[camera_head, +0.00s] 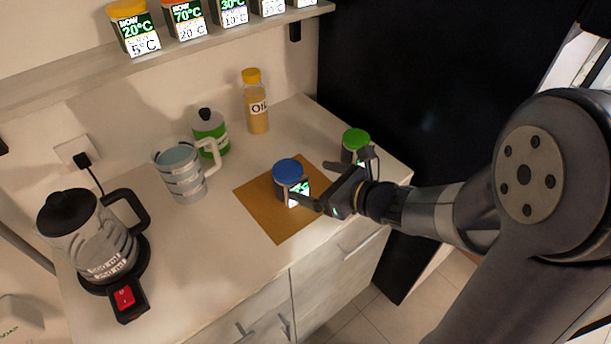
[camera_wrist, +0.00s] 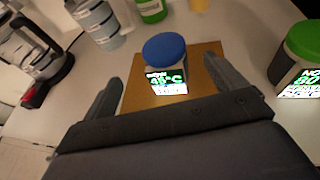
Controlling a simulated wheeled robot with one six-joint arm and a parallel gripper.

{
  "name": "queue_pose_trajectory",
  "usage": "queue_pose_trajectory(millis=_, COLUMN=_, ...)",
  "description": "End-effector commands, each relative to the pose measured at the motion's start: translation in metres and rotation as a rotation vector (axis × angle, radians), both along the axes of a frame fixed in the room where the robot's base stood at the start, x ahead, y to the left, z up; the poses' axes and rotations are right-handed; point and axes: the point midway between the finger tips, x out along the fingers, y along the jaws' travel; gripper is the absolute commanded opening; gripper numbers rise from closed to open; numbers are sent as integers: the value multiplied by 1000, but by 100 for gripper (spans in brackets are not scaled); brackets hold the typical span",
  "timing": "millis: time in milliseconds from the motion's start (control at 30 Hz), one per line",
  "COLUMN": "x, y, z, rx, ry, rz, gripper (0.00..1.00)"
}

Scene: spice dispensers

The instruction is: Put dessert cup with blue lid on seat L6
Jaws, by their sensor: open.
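The dessert cup with the blue lid (camera_head: 287,174) stands upright on a brown square mat (camera_head: 262,216) on the counter, with a lit display on its front. It also shows in the wrist view (camera_wrist: 165,62), ahead of and between my fingers. My gripper (camera_head: 330,192) is open and at the near right of the cup. In the wrist view my gripper (camera_wrist: 172,90) has one finger on each side of the cup's line, with gaps visible. A shelf at the top holds several similar containers with displays; I cannot make out a seat marked L6.
A green-lidded cup (camera_head: 355,146) stands close behind my gripper. A kettle (camera_head: 90,235), a glass pitcher (camera_head: 180,172), a green-and-white container (camera_head: 210,132) and an oil bottle (camera_head: 255,105) stand on the counter. The shelf (camera_head: 80,84) runs above its back.

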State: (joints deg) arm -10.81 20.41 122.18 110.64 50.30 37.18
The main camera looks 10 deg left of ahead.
Motion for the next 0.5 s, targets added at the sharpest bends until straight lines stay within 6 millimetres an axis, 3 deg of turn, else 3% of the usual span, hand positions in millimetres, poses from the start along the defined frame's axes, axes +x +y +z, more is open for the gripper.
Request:
queue_pose_trajectory(millis=200, x=15, y=28, z=-12, rx=0, ry=1, rz=3, gripper=91)
queue_pose_trajectory(millis=500, x=27, y=44, z=-20, rx=-1, ry=3, rz=0, gripper=91)
